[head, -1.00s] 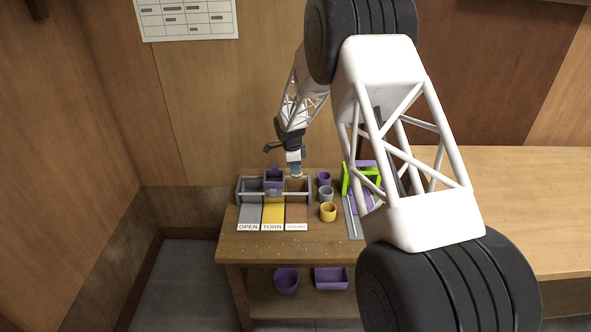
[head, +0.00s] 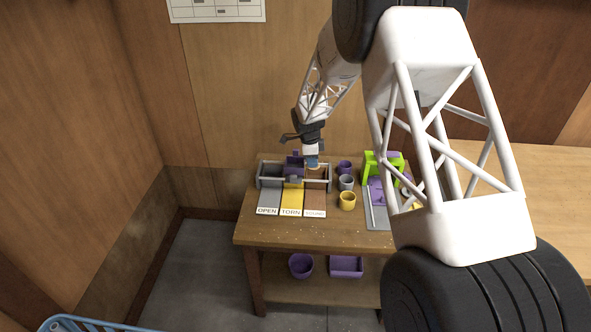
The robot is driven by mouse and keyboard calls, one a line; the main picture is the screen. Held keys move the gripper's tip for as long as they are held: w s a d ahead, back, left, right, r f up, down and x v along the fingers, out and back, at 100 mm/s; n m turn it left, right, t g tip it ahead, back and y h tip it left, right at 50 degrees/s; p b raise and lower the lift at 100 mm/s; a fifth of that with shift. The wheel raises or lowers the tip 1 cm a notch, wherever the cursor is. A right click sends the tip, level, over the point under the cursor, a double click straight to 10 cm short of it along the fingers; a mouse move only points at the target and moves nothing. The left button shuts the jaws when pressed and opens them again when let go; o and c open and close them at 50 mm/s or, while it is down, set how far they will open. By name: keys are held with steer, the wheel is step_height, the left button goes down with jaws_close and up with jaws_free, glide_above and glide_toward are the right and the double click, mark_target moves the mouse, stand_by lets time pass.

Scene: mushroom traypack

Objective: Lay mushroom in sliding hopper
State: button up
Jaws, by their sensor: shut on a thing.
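The sliding hopper (head: 293,171) is a purple box on the grey rail frame at the back of the table, above the yellow TORN lane (head: 292,199). My gripper (head: 312,163) points down just right of the hopper, over the back of the brown lane (head: 315,201). It is shut on a small pale thing (head: 313,169), which I take for the mushroom. The thing is too small and too hidden by the fingers for its shape to be clear.
A grey OPEN lane (head: 269,199) lies at left. Purple, grey (head: 346,183) and yellow (head: 347,201) cups stand right of the rack. A green frame (head: 376,166) stands farther right, partly behind my arm. A blue basket (head: 90,324) is at bottom left.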

steer(key=s+a+r+t, duration=0.1)
steer(key=s+a, duration=0.1)
steer(key=s, duration=0.9)
steer(key=shift+a, duration=0.35)
steer(key=shift+w, duration=0.15)
glide_toward(294, 160)
steer(key=s+d+f, duration=0.2)
steer(key=s+f, duration=0.1)
steer(key=shift+s, duration=0.2)
steer(key=shift+w, duration=0.1)
steer(key=shift+w+f, duration=0.1)
steer(key=shift+w, duration=0.15)
steer(key=shift+f, duration=1.75)
